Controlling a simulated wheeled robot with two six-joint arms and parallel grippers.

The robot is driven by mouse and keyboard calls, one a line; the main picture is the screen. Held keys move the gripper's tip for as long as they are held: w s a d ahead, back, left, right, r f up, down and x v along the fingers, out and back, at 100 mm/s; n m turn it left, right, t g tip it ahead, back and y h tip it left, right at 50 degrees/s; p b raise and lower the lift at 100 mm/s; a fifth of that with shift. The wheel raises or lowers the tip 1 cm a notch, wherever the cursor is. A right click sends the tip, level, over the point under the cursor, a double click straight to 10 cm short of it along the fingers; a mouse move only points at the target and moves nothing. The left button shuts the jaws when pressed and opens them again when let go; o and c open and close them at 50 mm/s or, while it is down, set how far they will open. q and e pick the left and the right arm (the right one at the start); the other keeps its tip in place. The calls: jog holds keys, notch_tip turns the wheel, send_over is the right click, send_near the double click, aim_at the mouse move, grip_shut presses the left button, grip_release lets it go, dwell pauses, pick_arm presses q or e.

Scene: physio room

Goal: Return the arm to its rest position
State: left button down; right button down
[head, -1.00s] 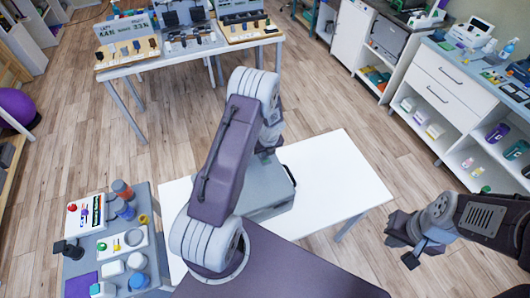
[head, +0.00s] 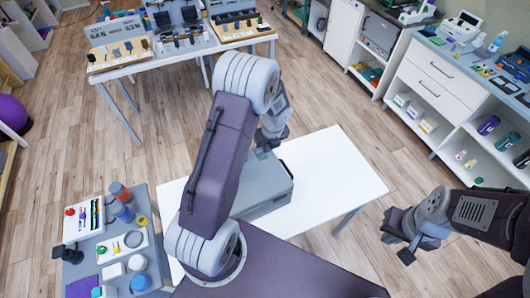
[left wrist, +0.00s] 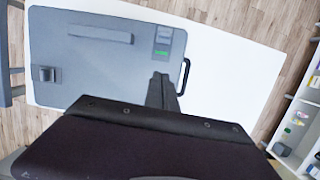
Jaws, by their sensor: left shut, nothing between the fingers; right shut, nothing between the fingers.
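My left arm rises in the middle of the head view and bends down over a grey case. Its gripper is mostly hidden there by the arm. In the left wrist view my left gripper (left wrist: 161,90) is shut and empty, its dark fingers showing over the right part of the grey case (left wrist: 100,75). The case also shows in the head view (head: 268,190), lying on a white table (head: 335,170). My right gripper (head: 402,246) is shut and empty, over the floor at the lower right, to the right of the table.
A grey side table (head: 75,276) with bottles, jars and trays stands at the lower left. A workbench (head: 128,69) with devices is at the back left. A white cabinet (head: 430,85) with shelves lines the right. Wooden floor lies open between them.

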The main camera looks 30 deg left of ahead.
pick_arm(q)
jog(key=s+d+f+n+h+b, duration=0.1)
jog(key=s+d+n+b, duration=0.2)
jog(key=s+n, duration=0.6)
jog(key=s+d+f+n+h+b, duration=0.1)
jog(key=s+d+n+b, duration=0.3)
jog(key=n, duration=1.3)
jog(key=s+b, duration=0.4)
jog(key=s, duration=0.1)
jog(key=shift+d+g, duration=0.25)
jog(key=shift+g, duration=0.05)
